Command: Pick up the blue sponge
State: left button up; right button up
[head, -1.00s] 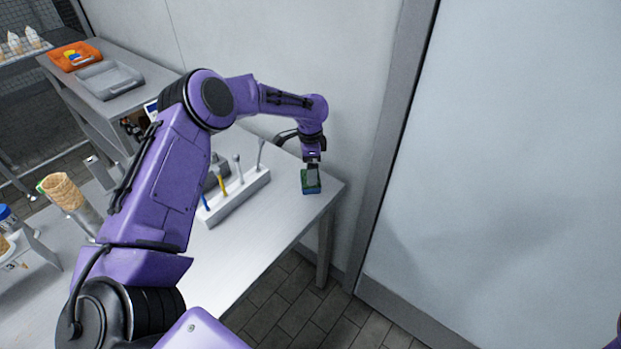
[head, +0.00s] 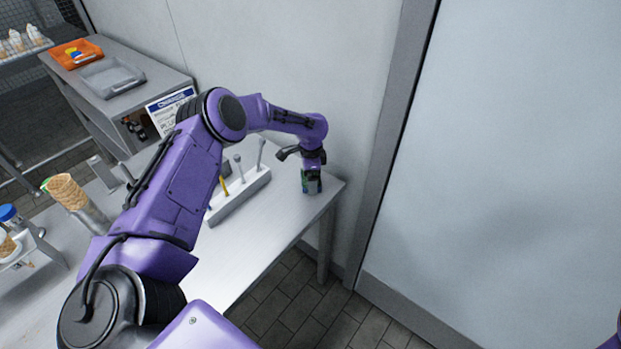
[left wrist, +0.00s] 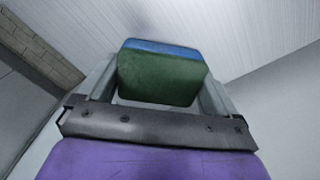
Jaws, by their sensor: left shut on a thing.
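The sponge (left wrist: 158,77) is green on its near face with a blue layer along its far edge in the left wrist view. It lies between the two fingers of my left gripper (left wrist: 158,90), which is shut on it. In the head view the sponge (head: 305,186) is small and partly hidden by my left gripper (head: 312,180), at the far right corner of the table (head: 265,225). I cannot tell whether the sponge touches the tabletop. My right gripper is not in view.
A grey holder (head: 240,196) with several upright tools stands left of my gripper. A cone stack (head: 66,192) is at the left. A wall lies behind; the table ends at the right.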

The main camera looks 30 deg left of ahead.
pick_arm(q)
jog(key=shift+w+r, duration=0.1)
jog(key=shift+r, duration=0.35)
jog(key=s+d+r+b, duration=0.1)
jog(key=s+d+r, duration=0.2)
jog(key=s+r, duration=0.3)
jog(key=s+d+r+b, duration=0.2)
jog(key=s+d+r, duration=0.1)
jog(key=s+r, duration=0.3)
jog(key=shift+s+b, duration=0.3)
jog(key=shift+s, duration=0.2)
jog(key=shift+o, duration=0.9)
